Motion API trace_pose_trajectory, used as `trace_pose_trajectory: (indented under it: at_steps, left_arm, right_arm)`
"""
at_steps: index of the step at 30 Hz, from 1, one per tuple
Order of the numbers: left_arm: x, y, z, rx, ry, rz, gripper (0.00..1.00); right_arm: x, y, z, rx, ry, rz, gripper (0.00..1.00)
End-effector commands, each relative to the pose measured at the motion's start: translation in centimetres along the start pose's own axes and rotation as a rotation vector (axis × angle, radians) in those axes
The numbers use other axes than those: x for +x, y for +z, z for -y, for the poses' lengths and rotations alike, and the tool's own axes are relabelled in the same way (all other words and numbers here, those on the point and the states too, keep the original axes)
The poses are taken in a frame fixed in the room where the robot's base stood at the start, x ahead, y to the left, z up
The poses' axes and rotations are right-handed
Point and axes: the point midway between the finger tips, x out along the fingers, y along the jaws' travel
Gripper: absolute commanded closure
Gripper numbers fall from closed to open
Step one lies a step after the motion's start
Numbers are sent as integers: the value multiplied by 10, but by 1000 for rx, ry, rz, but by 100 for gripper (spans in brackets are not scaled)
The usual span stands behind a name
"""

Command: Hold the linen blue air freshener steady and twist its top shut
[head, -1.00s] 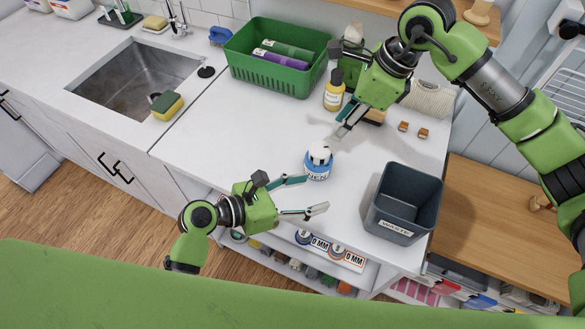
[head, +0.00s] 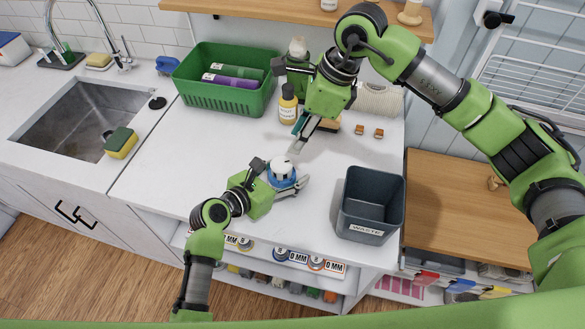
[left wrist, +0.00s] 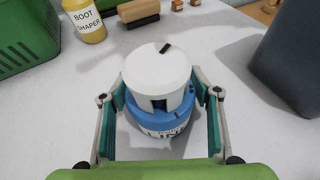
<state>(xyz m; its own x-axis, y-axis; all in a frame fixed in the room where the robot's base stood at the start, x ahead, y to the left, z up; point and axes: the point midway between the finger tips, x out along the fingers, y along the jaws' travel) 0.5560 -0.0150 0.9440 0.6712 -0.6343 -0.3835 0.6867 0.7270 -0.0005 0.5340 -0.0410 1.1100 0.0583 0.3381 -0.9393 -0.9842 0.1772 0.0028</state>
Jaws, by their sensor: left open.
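The air freshener (head: 281,175) stands upright on the white counter, with a blue body and a white top. In the left wrist view the air freshener (left wrist: 157,80) shows a dark mark on its white cap, a dark opening in its white side and a partly hidden label. My left gripper (head: 287,181) is open around it, one finger on each side; small gaps seem to remain in the left wrist view (left wrist: 161,105). My right gripper (head: 299,139) is above the counter, up and right of the air freshener, pointing down; its finger opening is unclear.
A yellow boot shaper bottle (head: 288,106) and a green basket (head: 225,97) stand behind. A dark waste bin (head: 369,207) is to the right. A wooden-handled brush (left wrist: 138,15) and small wooden blocks (head: 368,131) lie at the back. The counter left of the air freshener is clear.

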Motion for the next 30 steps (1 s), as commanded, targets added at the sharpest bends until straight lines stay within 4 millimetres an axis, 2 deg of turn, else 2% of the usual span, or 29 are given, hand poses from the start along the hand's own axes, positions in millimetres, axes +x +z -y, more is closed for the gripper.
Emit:
trace_pose_trajectory:
  at_steps: [6,17,21,22,30]
  left_arm:
    - [20,0,0,0,0,0,43]
    - [24,0,0,0,0,0,43]
    - [24,0,0,0,0,0,77]
    - [24,0,0,0,0,0,82]
    - [23,-1,0,0,0,-1,90]
  right_arm:
    - [0,0,0,0,0,0,72]
    - [0,0,0,0,0,0,72]
    - [0,0,0,0,0,0,72]
    - [0,0,0,0,0,0,72]
    - [0,0,0,0,0,0,72]
